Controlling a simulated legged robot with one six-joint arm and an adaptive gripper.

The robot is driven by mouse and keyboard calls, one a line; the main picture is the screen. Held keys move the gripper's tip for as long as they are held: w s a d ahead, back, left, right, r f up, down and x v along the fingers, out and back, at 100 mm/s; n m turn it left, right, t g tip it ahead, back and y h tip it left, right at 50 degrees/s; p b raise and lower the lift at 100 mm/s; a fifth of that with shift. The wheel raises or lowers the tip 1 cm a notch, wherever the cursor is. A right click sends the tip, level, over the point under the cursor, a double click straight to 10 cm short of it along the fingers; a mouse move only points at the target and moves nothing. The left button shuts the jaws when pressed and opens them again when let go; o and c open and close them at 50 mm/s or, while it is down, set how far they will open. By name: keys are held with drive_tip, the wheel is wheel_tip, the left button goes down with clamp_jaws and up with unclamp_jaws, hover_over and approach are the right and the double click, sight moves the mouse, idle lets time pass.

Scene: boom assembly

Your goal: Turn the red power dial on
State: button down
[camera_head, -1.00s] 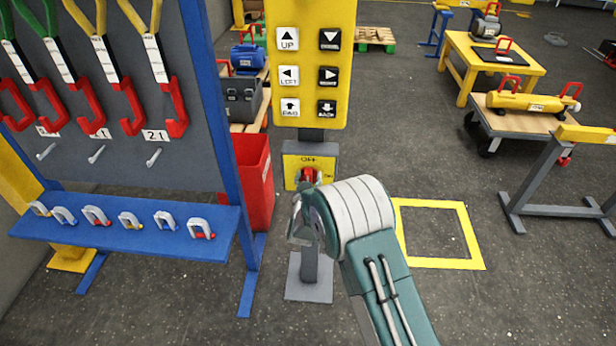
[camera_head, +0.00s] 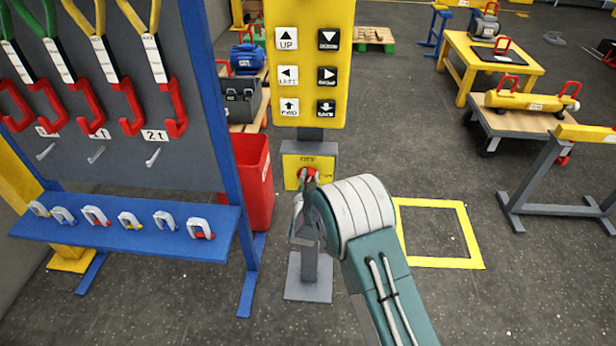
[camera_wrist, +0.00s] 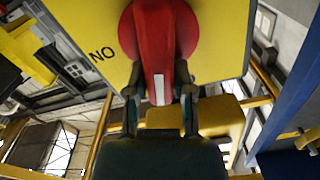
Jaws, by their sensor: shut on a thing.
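The red power dial (camera_head: 302,172) sits on a yellow plate (camera_head: 326,163) on the grey post below the yellow button panel. The plate has a label at its top and another to the right, both small. My gripper (camera_head: 311,180) is at the dial, partly covering it. In the wrist view the dial's red grip bar (camera_wrist: 154,45), with a white line, runs between my two fingers (camera_wrist: 159,88), one on each side. My gripper is shut on this bar. An upside-down ON label shows left of the dial there. The exact dial angle is hard to tell.
A blue rack (camera_head: 222,130) with hooks and shackles stands close on the left. A red bin (camera_head: 253,180) is behind it. A yellow floor square (camera_head: 440,263) lies right of my arm, with a trolley (camera_head: 515,120) and yellow table farther back.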

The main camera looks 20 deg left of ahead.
drive_tip(key=m, duration=0.3)
drive_tip(key=shift+w+d+f+m, duration=0.15)
drive_tip(key=shift+w+d+m, duration=0.05)
drive_tip(key=shift+d+m, duration=0.15)
drive_tip(key=shift+w+d+f+m, duration=0.1)
drive_tip(key=shift+d+f+m, duration=0.2)
drive_tip(key=shift+m, duration=1.55)
drive_tip(key=shift+s+d+f+m, duration=0.1)
drive_tip(key=shift+f+m, duration=0.35)
drive_tip(key=shift+m, duration=1.4)
drive_tip(key=shift+w+d+f+m, duration=0.1)
drive_tip(key=shift+d+f+m, duration=0.2)
drive_tip(key=shift+m, duration=1.55)
drive_tip(key=shift+f, duration=0.15)
drive_tip(key=shift+c, duration=2.4)
unclamp_jaws()
drive_tip(key=shift+w+a, duration=0.1)
